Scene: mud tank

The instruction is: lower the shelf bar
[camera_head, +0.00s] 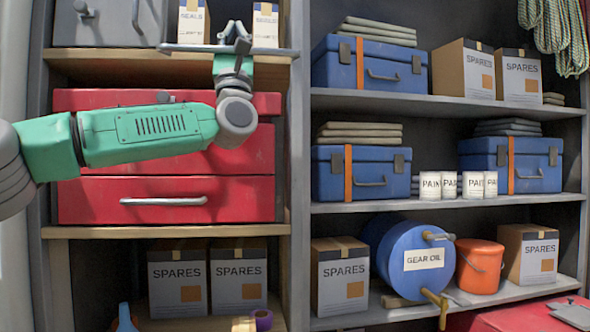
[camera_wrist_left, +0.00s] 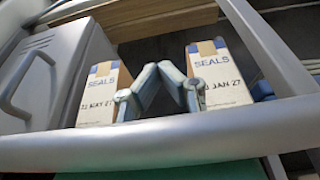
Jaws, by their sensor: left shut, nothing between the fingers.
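The shelf bar (camera_head: 190,48) is a grey bar running level across the front of the upper left shelf. In the left wrist view the bar (camera_wrist_left: 75,147) crosses the whole picture close to the camera. My left gripper (camera_head: 238,38) is at the bar, with its fingers showing just above it in the head view. In the left wrist view its fingers (camera_wrist_left: 162,72) are bent together and shut, with nothing between them, on the far side of the bar. Whether they touch the bar cannot be told. My right gripper is in neither view.
Two SEALS boxes (camera_head: 193,22) (camera_head: 265,24) and a grey case (camera_head: 110,22) stand on the shelf behind the bar. A red drawer chest (camera_head: 170,190) sits below. Shelves at right hold blue cases (camera_head: 370,65), cartons and a GEAR OIL drum (camera_head: 405,245).

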